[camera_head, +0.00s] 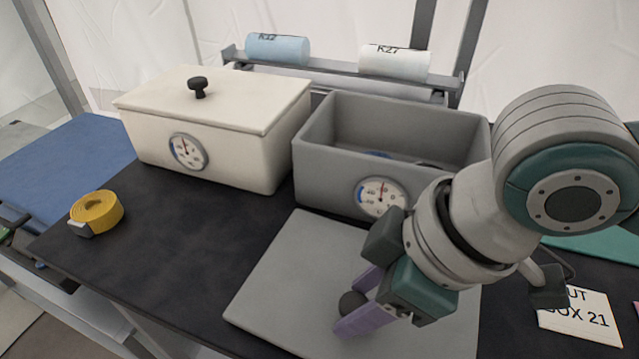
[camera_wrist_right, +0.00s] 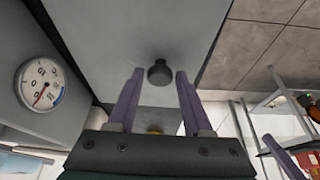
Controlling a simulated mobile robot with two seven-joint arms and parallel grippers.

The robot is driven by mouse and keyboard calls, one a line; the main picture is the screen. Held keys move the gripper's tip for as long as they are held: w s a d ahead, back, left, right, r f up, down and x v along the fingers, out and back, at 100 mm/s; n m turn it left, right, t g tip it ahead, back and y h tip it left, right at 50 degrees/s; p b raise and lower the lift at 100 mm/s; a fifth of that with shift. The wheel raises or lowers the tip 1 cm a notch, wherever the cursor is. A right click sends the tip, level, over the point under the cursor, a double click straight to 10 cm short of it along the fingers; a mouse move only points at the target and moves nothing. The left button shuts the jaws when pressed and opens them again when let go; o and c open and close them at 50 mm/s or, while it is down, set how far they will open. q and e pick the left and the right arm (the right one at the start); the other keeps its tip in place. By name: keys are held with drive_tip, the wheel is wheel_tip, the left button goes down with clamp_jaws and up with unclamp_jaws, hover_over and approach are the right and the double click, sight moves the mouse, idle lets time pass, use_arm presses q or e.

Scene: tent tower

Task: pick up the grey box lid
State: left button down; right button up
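The grey box lid (camera_head: 290,270) lies flat on the black table in front of the open grey box (camera_head: 320,180). Its dark round knob (camera_head: 352,303) shows between the purple fingers of my right gripper (camera_head: 350,302). In the right wrist view the lid (camera_wrist_right: 140,30) fills the upper middle, and its knob (camera_wrist_right: 159,73) sits just past and between the fingertips of my right gripper (camera_wrist_right: 159,75). The fingers are open, with a gap on each side of the knob. My right gripper hides part of the lid. My left gripper is not in view.
A cream box (camera_head: 215,125) with its lid on stands left of the grey box. A yellow tape roll (camera_head: 97,211) lies at the table's left. Blue (camera_head: 278,49) and white (camera_head: 394,62) rolls sit on a rack behind. A printed card (camera_head: 580,318) lies at right.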

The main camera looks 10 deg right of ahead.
clamp_jaws()
idle(1.0)
